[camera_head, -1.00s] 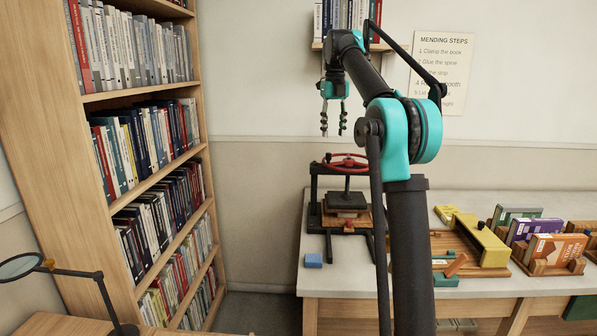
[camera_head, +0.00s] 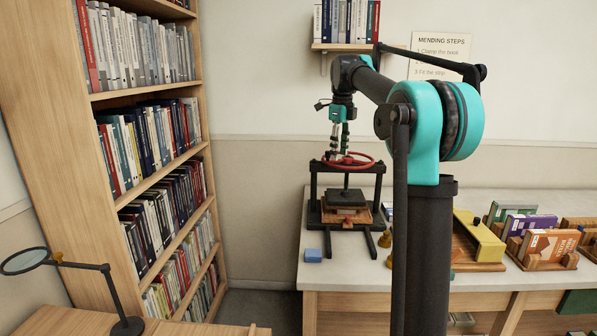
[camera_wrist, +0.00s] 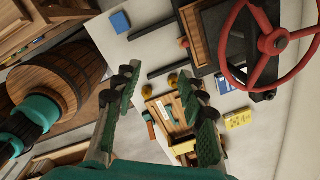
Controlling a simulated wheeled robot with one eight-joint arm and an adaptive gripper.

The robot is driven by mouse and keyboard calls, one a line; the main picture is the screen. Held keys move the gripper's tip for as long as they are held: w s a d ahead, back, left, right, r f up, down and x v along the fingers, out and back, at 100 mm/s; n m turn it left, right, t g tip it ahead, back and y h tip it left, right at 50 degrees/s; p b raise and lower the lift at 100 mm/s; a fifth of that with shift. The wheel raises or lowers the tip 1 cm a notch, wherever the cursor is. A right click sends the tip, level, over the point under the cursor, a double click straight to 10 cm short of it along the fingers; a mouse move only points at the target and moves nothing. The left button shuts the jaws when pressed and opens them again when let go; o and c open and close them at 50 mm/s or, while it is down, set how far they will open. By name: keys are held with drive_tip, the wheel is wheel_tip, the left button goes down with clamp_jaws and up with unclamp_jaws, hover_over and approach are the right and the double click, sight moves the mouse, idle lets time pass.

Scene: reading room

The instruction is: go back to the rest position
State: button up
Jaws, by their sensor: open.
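My gripper (camera_head: 340,153) hangs from the raised arm with its fingers pointing down, just above or behind the red handwheel of the book press (camera_head: 371,213); the head view does not show the exact gap. In the wrist view my gripper (camera_wrist: 160,85) has its two fingers well apart, with nothing between them. The press's red wheel (camera_wrist: 233,52) lies to the right of the fingers there. I cannot tell the rest position from any mark in view.
A yellow block (camera_head: 480,238) and several books in wooden stands (camera_head: 545,262) are on the right. A tall bookcase (camera_head: 40,110) and a magnifier (camera_head: 22,261) stand at left.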

drive_tip(key=s+d+f+n+t, duration=0.1)
drive_tip(key=s+d+f+n, duration=0.1)
drive_tip(key=s+f+n, duration=1)
drive_tip(key=s+d+f+n+t, duration=0.2)
drive_tip(key=s+f+n, duration=1.1)
drive_tip(key=s+f, duration=1)
drive_tip(key=shift+s+d+n, duration=0.3)
drive_tip(key=shift+s+d, duration=0.05)
drive_tip(key=shift+d, duration=0.45)
idle(3.7)
